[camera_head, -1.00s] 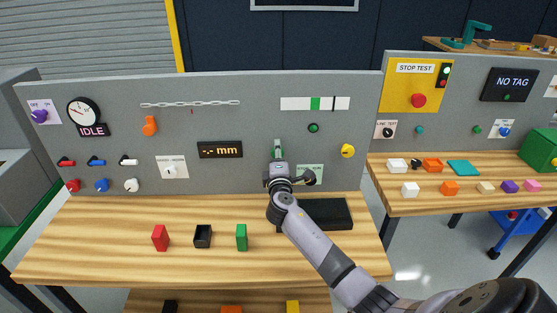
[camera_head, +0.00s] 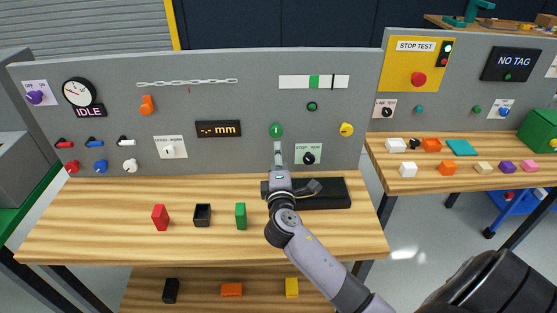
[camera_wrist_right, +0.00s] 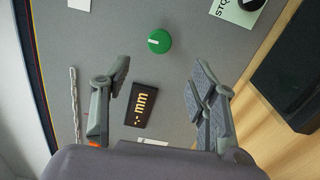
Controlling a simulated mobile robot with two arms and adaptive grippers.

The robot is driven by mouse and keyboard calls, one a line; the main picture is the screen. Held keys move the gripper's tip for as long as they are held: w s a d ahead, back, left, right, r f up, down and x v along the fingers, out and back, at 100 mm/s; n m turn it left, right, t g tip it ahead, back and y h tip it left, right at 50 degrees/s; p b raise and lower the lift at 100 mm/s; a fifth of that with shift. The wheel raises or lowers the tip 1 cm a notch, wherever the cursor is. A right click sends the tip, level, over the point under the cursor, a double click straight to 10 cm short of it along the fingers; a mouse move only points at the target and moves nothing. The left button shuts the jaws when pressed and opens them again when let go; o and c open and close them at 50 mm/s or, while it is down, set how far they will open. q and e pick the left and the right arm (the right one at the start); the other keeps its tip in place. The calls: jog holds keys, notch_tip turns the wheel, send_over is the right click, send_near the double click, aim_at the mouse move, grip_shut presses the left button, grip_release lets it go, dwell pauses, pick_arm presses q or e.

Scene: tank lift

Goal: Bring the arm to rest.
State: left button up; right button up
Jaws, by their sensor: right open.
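My right arm reaches in from the lower right in the head view. Its gripper (camera_head: 278,150) is in front of the grey panel, just below a round green knob (camera_head: 276,130). In the right wrist view the gripper (camera_wrist_right: 160,82) has its two fingers spread wide with nothing between them. The green knob (camera_wrist_right: 159,41) is beyond the fingertips, apart from them. My left gripper is not in view.
The grey panel (camera_head: 210,100) carries dials, switches and a mm display (camera_head: 218,129). A black pad (camera_head: 325,194) lies behind my wrist.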

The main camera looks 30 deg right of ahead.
dwell(0.3)
